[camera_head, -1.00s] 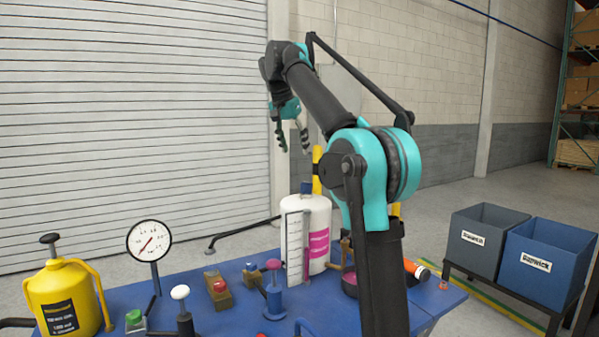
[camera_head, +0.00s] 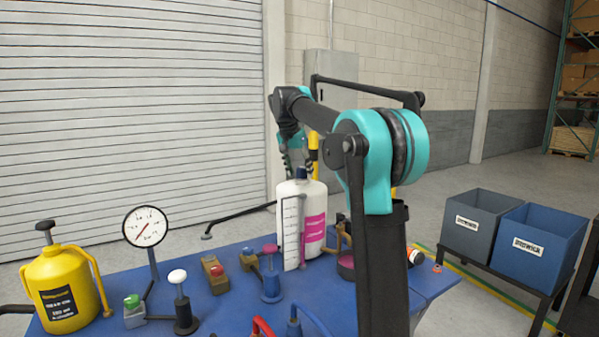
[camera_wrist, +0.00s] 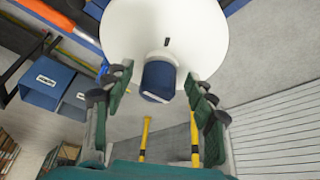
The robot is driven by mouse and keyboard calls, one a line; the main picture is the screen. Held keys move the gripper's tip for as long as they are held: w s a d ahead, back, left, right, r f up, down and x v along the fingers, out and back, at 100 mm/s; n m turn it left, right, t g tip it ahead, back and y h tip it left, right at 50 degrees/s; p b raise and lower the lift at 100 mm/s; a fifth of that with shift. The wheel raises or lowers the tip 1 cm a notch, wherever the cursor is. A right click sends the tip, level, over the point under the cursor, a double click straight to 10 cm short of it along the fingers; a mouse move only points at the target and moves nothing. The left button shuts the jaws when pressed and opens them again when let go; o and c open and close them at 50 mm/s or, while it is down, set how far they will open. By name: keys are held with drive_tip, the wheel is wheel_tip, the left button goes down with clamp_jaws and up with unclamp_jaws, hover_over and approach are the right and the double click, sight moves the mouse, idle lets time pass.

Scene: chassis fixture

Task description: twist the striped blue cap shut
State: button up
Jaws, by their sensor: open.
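The blue cap (camera_wrist: 158,80) sits on top of the white bottle (camera_wrist: 201,30) in the wrist view, between and a little beyond the fingers of my gripper (camera_wrist: 158,98). My gripper is open, with a finger on either side of the cap and clear gaps to both. In the head view the cap (camera_head: 301,173) shows small and dark on the white bottle (camera_head: 294,235), which has a scale strip and a pink label. My gripper (camera_head: 297,164) is just above and around the cap there, partly hidden by my arm.
The bottle stands on a blue table (camera_head: 215,312) with a gauge (camera_head: 145,227), a yellow canister (camera_head: 66,290), and several knobs and levers. Grey (camera_head: 477,235) and blue (camera_head: 540,262) bins stand to the right. Yellow posts (camera_wrist: 144,138) rise near the bottle.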

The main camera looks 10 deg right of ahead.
drive_tip(key=shift+f, duration=0.15)
clamp_jaws()
drive_tip(key=m, duration=0.2)
drive_tip(key=shift+w+a+m+g+h, duration=0.15)
drive_tip(key=shift+w+m+g+h, duration=0.15)
drive_tip(key=shift+m+h, duration=0.1)
drive_tip(key=shift+m, duration=0.7)
